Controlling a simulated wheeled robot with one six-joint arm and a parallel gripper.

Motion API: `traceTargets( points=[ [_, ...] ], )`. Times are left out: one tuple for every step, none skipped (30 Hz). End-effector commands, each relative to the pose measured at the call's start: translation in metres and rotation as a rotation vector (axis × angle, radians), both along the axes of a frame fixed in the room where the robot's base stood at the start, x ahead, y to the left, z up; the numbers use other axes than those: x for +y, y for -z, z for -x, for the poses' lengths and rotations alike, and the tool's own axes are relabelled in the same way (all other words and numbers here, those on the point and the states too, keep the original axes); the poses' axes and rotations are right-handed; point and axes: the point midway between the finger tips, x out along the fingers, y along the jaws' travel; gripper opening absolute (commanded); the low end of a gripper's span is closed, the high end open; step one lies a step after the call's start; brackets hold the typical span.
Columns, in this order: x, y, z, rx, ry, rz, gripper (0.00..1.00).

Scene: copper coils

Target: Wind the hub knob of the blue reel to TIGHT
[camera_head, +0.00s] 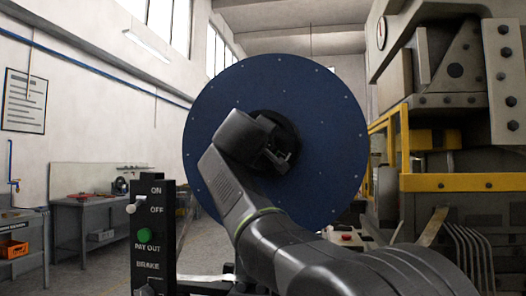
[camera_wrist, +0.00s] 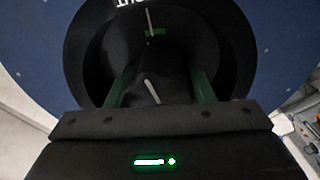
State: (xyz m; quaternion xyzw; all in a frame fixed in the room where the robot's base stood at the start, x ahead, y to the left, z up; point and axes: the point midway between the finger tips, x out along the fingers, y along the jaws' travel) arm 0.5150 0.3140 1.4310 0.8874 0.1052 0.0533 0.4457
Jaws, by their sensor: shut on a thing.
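The blue reel (camera_head: 320,100) stands upright ahead of me, a large disc with small bolts near its rim. My arm reaches to its black hub, and my gripper (camera_head: 278,158) is at the hub's centre, hiding most of the knob in the head view. In the wrist view my gripper (camera_wrist: 166,88) has a finger on each side of the dark hub knob (camera_wrist: 155,70) and is shut on it. A slightly tilted white line shows on the knob. Above are another thin white line, a green mark and partly cut-off white lettering on the black hub ring (camera_wrist: 238,50).
A black control post (camera_head: 155,225) with ON, OFF, PAY OUT and BRAKE labels stands at the front left. A large machine (camera_head: 460,130) with a yellow rail (camera_head: 460,182) is close on the right. A workbench (camera_head: 85,205) stands at the left wall, with open floor before it.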

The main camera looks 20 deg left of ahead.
Motion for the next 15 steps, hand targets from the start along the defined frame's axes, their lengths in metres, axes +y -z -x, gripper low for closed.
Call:
traceTargets(
  points=[
    [0.0006, 0.0046, -0.0007, 0.012, 0.001, -0.032, 0.25],
    [0.0006, 0.0044, -0.0007, 0.017, 0.001, -0.053, 0.25],
    [0.0005, 0.004, -0.0006, 0.022, 0.0, -0.08, 0.25],
    [0.0004, 0.0039, -0.0005, 0.027, 0.001, -0.097, 0.25],
    [0.0004, 0.0039, -0.0005, 0.031, 0.001, -0.115, 0.25],
    [0.0003, 0.0037, -0.0005, 0.036, 0.001, -0.135, 0.25],
    [0.0002, 0.0037, -0.0006, 0.04, 0.002, -0.15, 0.25],
    [0.0001, 0.0035, -0.0006, 0.044, 0.002, -0.164, 0.25],
    [0.0001, 0.0033, -0.0006, 0.048, 0.002, -0.181, 0.25],
    [0.0, 0.0032, -0.0006, 0.05, 0.002, -0.192, 0.25],
    [0.0001, 0.0032, -0.0007, 0.053, 0.002, -0.202, 0.25],
    [0.0001, 0.0033, -0.0007, 0.057, 0.002, -0.214, 0.25],
    [0.0001, 0.0033, -0.0008, 0.059, 0.002, -0.221, 0.25],
    [0.0001, 0.0033, -0.0008, 0.061, 0.002, -0.228, 0.25],
    [0.0002, 0.0032, -0.0009, 0.062, 0.002, -0.236, 0.25]
  ],
)
